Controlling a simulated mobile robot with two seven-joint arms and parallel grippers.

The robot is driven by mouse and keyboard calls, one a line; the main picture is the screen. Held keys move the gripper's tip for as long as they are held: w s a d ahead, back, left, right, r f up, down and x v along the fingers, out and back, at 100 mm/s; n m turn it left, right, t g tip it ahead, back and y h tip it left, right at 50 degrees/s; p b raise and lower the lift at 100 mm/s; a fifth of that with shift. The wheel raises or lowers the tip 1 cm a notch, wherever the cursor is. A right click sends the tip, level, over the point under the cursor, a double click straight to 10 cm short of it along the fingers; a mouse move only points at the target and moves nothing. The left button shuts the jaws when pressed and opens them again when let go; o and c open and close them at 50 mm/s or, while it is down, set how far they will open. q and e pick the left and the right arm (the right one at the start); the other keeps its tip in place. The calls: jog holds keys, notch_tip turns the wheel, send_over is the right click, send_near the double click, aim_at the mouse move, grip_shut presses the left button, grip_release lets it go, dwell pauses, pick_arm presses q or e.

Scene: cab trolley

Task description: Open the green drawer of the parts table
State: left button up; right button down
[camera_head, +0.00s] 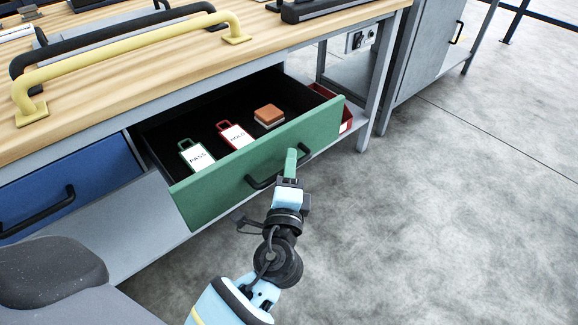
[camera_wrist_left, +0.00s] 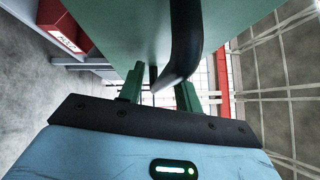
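The green drawer (camera_head: 243,168) of the parts table (camera_head: 92,119) stands well pulled out, with its black inside showing. Its black bar handle (camera_head: 262,181) is on the front; in the left wrist view the handle (camera_wrist_left: 185,45) hangs close before the fingers. My left gripper (camera_head: 291,164) is at the handle; its green fingers also show in the left wrist view (camera_wrist_left: 159,93). The fingers are apart, with a gap visible between them. I cannot tell whether they touch the handle. My right gripper is not in view.
In the drawer lie a PASS tag (camera_head: 197,156), a red-edged tag (camera_head: 234,135) and a brown-topped block (camera_head: 269,115). A blue drawer (camera_head: 70,192) is shut at left. A red bin (camera_head: 346,121) is behind the green front. Open floor (camera_head: 450,200) lies right.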

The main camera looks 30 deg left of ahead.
pick_arm(q)
jog(key=shift+s+d+f, duration=0.1)
jog(key=shift+s+d, duration=0.05)
jog(key=shift+s, duration=0.3)
jog(key=r+v, duration=0.1)
jog(key=v, duration=0.5)
jog(key=shift+s+d+f, duration=0.2)
jog(key=shift+s+f, duration=0.2)
jog(key=shift+f, duration=0.1)
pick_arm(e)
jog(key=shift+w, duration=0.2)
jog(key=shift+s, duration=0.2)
